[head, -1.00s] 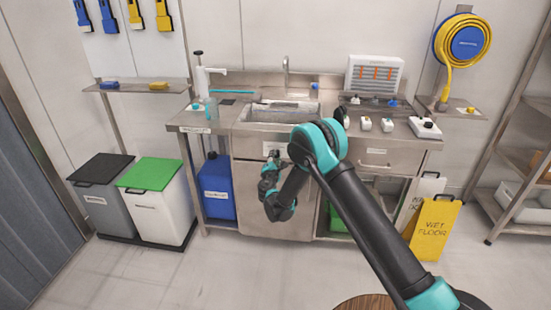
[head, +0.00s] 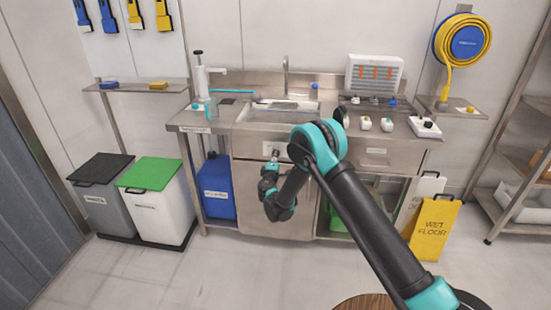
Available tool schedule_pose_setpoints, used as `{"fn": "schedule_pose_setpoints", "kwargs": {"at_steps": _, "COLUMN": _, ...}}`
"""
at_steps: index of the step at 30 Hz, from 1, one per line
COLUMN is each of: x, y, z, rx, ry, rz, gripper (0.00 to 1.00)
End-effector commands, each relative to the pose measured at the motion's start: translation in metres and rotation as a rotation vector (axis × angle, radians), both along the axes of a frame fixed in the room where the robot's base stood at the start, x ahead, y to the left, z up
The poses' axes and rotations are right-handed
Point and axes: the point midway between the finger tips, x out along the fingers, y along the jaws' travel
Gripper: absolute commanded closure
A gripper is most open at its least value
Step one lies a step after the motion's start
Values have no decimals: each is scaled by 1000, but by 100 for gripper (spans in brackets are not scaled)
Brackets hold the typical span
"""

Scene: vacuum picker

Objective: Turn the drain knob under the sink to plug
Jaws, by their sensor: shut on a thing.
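The steel sink (head: 246,116) is set in the counter at the back centre, with its tap (head: 286,80) behind it. My gripper (head: 275,154) is small in the head view, at the front panel (head: 248,148) just below the sink's front edge. It is shut on the drain knob, which is mostly hidden by the fingers, so its turned position cannot be read. A pale label (head: 271,147) shows beside the fingertips. My arm crosses the right part of the cabinet front.
A blue canister (head: 216,188) stands under the counter at left, near two bins (head: 158,205). A yellow wet floor sign (head: 433,230) stands at right. Small white items (head: 365,123) and a pump dispenser (head: 200,75) are on the counter.

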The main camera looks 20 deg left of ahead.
Motion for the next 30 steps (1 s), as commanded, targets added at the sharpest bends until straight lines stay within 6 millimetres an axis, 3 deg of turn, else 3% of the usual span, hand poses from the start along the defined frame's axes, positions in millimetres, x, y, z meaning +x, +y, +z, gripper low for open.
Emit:
{"fn": "schedule_pose_setpoints", "kwargs": {"at_steps": 13, "x": -2, "y": -1, "z": -2, "rx": 13, "ry": 5, "rz": -2, "gripper": 98}}
{"fn": "schedule_pose_setpoints", "kwargs": {"at_steps": 14, "x": -2, "y": -1, "z": -2, "rx": 13, "ry": 5, "rz": -2, "gripper": 68}}
{"fn": "schedule_pose_setpoints", "kwargs": {"at_steps": 18, "x": -1, "y": -1, "z": -1, "rx": 12, "ry": 4, "rz": -1, "gripper": 50}}
{"fn": "schedule_pose_setpoints", "kwargs": {"at_steps": 30, "x": -6, "y": -1, "z": 0, "rx": 10, "ry": 4, "rz": 0, "gripper": 48}}
